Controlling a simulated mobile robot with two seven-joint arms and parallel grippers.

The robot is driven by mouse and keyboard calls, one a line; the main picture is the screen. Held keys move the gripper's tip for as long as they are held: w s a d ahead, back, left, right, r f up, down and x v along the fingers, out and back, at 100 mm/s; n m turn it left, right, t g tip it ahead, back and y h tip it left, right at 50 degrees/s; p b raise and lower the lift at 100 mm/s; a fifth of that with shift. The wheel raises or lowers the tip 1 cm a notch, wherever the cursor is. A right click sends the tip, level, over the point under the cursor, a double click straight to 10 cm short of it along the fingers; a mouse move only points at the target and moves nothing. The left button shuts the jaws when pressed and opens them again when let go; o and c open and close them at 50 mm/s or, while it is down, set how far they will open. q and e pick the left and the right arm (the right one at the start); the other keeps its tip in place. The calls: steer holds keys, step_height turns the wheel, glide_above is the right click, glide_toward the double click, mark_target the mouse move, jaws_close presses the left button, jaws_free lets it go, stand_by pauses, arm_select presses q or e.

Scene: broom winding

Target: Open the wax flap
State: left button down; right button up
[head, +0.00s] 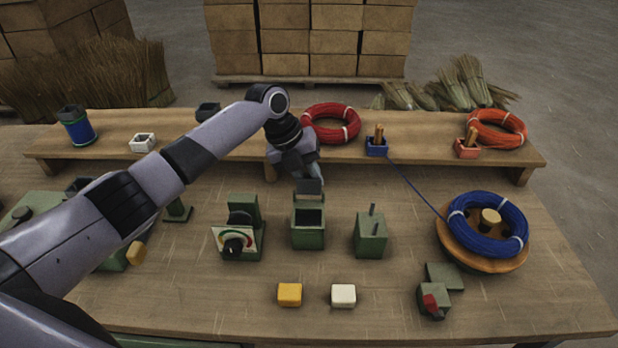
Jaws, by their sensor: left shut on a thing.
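The wax box (308,238) is a small green open-topped box in the middle of the table, with a dark inside. Its wax flap (310,187) stands raised at the back edge of the box, above the opening. My left gripper (309,179) reaches down from behind and above and is shut on the flap's upper edge. The fingertips are small and partly hidden by the flap. My right gripper is not in view.
A dial block (240,238) stands left of the box and a green block with pins (371,235) right of it. Yellow (290,294) and white (343,295) blocks lie in front. A blue coil (487,226) sits at right; a raised shelf (420,150) runs behind.

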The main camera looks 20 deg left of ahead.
arm_select(q)
steer(key=shift+f, duration=0.1)
stand_by(0.4)
steer(key=c, duration=1)
jaws_free()
steer(key=shift+c, duration=0.2)
steer(key=b+v, duration=0.1)
steer(key=v, duration=0.6)
steer(key=shift+w, duration=0.15)
steer(key=shift+o, duration=0.2)
